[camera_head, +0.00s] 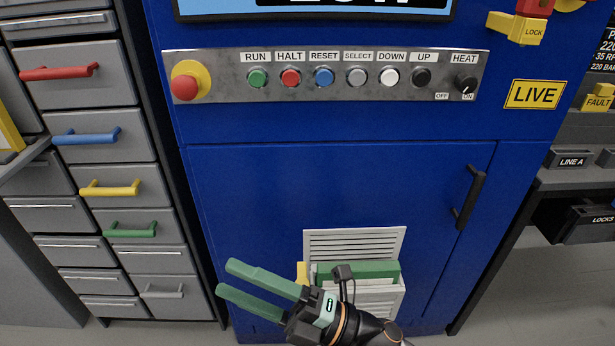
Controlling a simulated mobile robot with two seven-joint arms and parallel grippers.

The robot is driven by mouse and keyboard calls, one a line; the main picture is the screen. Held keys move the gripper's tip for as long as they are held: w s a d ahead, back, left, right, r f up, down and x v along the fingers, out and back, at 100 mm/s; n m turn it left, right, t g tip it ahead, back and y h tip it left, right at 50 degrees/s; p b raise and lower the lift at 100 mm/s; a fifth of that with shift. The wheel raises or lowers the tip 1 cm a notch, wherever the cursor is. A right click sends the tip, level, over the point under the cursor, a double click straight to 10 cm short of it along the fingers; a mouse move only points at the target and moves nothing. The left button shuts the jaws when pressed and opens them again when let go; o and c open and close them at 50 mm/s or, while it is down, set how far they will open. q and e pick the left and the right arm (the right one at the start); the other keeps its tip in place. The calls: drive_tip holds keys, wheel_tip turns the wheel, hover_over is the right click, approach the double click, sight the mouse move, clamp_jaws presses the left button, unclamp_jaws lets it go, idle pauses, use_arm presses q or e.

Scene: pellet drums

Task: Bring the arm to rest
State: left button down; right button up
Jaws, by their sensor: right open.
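My right gripper (247,284) shows at the bottom middle in the head view. Its two green fingers point left and stand apart with nothing between them. It is in front of the lower door of the blue cabinet (330,190), and its wrist partly covers a white holder with a green item (370,269) in it. I cannot tell the gap between the gripper and the cabinet. My left gripper is not in view.
A control panel (440,92) with several buttons and a red stop knob (185,87) spans the cabinet. Drawers with coloured handles (105,189) stand at left. A black door handle (468,198) sticks out at right. Shelves with labelled bins (572,158) stand further right.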

drive_tip(key=w+d+f+m+t+h, duration=0.3)
drive_tip(key=d+f+m+t+h, duration=0.4)
drive_tip(key=m, duration=0.5)
drive_tip(key=w+d+f+m+t+h, duration=0.35)
drive_tip(key=d+f+m+h, duration=0.45)
drive_tip(key=m, duration=0.3)
drive_tip(key=s+d+f+m+g+h, duration=0.2)
drive_tip(key=s+d+f+m+g, duration=0.15)
drive_tip(key=s+f, duration=0.4)
drive_tip(key=s+d+f+m+g+h, duration=0.25)
drive_tip(key=s+d+f+m, duration=0.2)
drive_tip(key=f, duration=0.55)
use_arm(q)
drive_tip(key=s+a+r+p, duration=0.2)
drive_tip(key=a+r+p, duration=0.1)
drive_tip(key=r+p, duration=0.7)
drive_tip(key=p, duration=0.4)
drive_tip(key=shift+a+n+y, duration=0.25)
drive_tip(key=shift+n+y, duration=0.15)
use_arm(e)
wheel_tip(320, 180, up, 11)
drive_tip(key=s+d, duration=0.1)
drive_tip(key=d, duration=0.1)
drive_tip(key=shift+s+d+m, duration=0.2)
drive_tip(key=shift+s+m, duration=0.1)
drive_tip(key=shift+s, duration=0.1)
drive_tip(key=shift+f, duration=0.1)
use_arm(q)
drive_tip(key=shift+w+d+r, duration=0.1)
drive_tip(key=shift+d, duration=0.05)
